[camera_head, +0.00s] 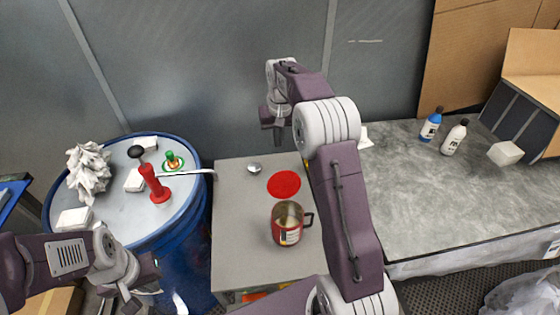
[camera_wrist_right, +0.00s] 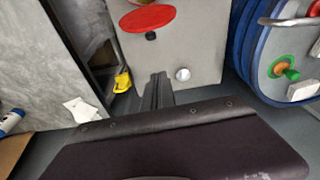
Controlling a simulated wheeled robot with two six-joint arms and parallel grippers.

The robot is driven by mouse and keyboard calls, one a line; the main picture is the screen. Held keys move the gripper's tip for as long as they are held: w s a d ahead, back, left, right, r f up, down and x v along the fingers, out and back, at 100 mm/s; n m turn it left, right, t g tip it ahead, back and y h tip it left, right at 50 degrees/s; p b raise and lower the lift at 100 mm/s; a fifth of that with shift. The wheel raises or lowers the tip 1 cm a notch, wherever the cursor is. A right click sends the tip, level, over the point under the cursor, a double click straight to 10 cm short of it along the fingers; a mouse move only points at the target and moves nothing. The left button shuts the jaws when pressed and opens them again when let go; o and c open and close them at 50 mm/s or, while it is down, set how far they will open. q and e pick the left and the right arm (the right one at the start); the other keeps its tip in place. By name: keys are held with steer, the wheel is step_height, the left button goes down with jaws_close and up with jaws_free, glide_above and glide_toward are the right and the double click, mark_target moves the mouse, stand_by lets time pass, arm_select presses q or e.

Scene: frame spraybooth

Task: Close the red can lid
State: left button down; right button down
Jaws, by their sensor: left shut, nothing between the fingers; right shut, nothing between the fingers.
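The red can (camera_head: 277,232) stands upright on the grey cabinet top, its mouth open and its dark handle to the right. The round red lid (camera_head: 284,184) shows just behind the can, off its mouth. The lid also shows in the right wrist view (camera_wrist_right: 148,18), with a dark knob-like part at its edge; I cannot tell whether it is joined to the can. My right gripper (camera_head: 278,140) is shut and empty, beyond the lid near the back wall. My left gripper (camera_head: 132,300) is shut and empty at the lower left, well away from the can.
A small silver knob-like object (camera_head: 254,168) is on the cabinet top (camera_head: 235,215). A blue drum (camera_head: 185,255) at left carries a red-handled tool (camera_head: 154,184) and other items. A grey worktable (camera_head: 440,195) at right holds bottles. My right arm passes close to the can's right side.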

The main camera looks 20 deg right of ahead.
mark_target(283, 182)
step_height(283, 182, down, 9)
steer(key=s+p, duration=0.2)
steer(key=shift+s, duration=0.15)
stand_by(0.3)
steer(key=shift+f, duration=0.15)
